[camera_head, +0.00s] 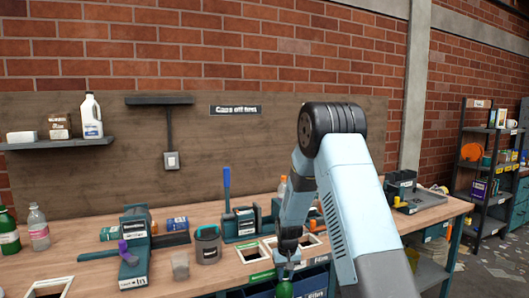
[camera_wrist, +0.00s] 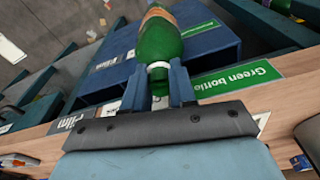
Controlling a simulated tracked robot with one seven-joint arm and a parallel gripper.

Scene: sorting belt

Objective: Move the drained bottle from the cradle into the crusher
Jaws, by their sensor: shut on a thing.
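A green bottle (camera_wrist: 160,40) with a tan label is held by its neck between the two fingers of my gripper (camera_wrist: 161,82) in the wrist view. A pale ring or cap shows at the neck between the fingers. In the head view my gripper (camera_head: 288,256) is low at the bench's front edge, and the green bottle (camera_head: 285,290) hangs below it, cut off by the picture's bottom. A teal device with a blue lever (camera_head: 227,183) stands on the bench behind and left of my gripper; it may be the crusher. I cannot make out which thing is the cradle.
The wooden bench (camera_head: 120,262) has square openings near my gripper. Blue bins (camera_wrist: 215,48) lie below, by a "Green bottle" label (camera_wrist: 235,79). A dark cup (camera_head: 208,245) and teal clamp-like device (camera_head: 134,255) stand left. Two bottles (camera_head: 38,230) stand far left.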

